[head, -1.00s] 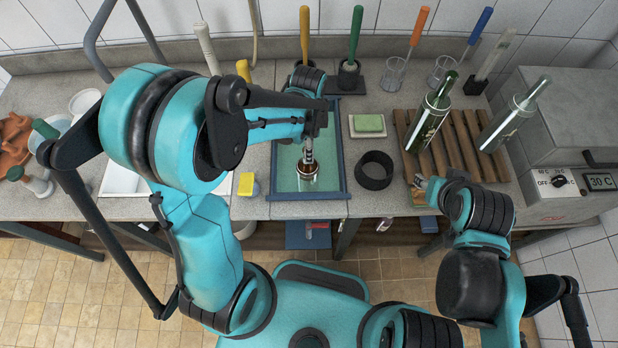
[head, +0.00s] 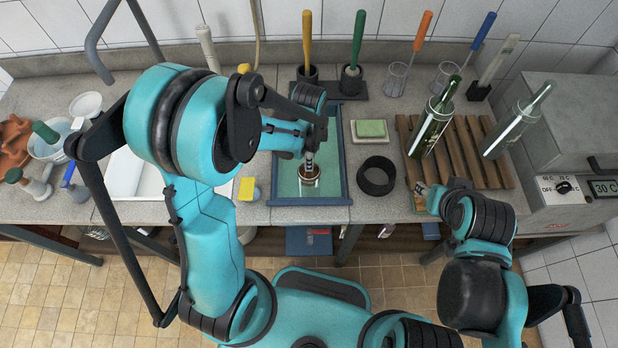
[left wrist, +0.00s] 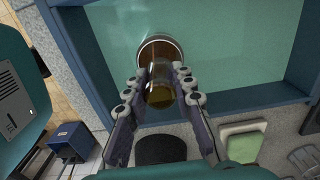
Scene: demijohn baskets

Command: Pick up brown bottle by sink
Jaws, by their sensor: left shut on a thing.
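The brown bottle (head: 309,174) is over the tray with blue edges and a pale green floor (head: 346,160); whether it touches the floor is unclear. My left gripper (head: 309,157) is shut on it from above. In the left wrist view the brown glass (left wrist: 161,50) sits between the two fingers (left wrist: 160,85), its round end facing away from the wrist. The sink (head: 125,172) is left of the tray, partly hidden by my left arm. My right gripper (head: 424,192) is low near the counter's front edge, right of the tray; its jaws are too small to read.
A black ring (head: 377,176) and a green soap on its dish (head: 371,129) are right of the tray. Brushes stand behind the tray. A yellow sponge (head: 246,188) is left of it.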

